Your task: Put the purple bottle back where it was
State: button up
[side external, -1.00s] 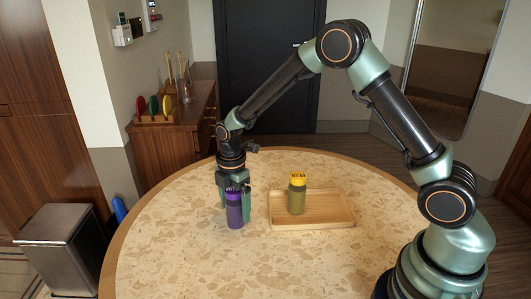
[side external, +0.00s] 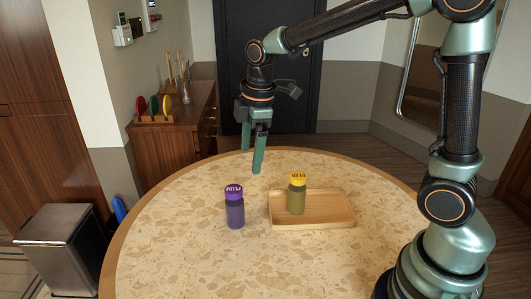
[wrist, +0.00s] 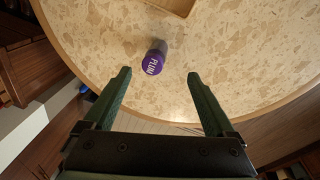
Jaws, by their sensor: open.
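The purple bottle (side external: 235,210) stands upright on the round stone-patterned table, just left of the wooden tray (side external: 315,224). Its purple lid reads PLUM, and it also shows in the wrist view (wrist: 153,60). My gripper (side external: 258,170) is above the table, higher than the bottle and behind it in the side view. It is open and empty, with clear space between its fingers and the bottle. In the wrist view the bottle lies beyond the open fingertips (wrist: 158,74).
A yellow-lidded bottle (side external: 297,195) with olive-green contents stands upright on the left half of the tray. The tray's right half is bare. The table (side external: 180,255) is clear left of and in front of the purple bottle.

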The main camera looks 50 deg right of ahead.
jog(key=s+d+r+m+t, duration=0.1)
jog(key=s+r+m+t, duration=0.1)
jog(key=s+m, duration=0.4)
jog(key=s+d+r+m+t, duration=0.1)
jog(key=s+d+r+m, duration=0.1)
jog(key=s+m, duration=0.4)
jog(key=shift+s+d+r+t, duration=0.15)
jog(key=shift+r+t, duration=0.1)
jog(key=shift+t, duration=0.15)
dwell(0.6)
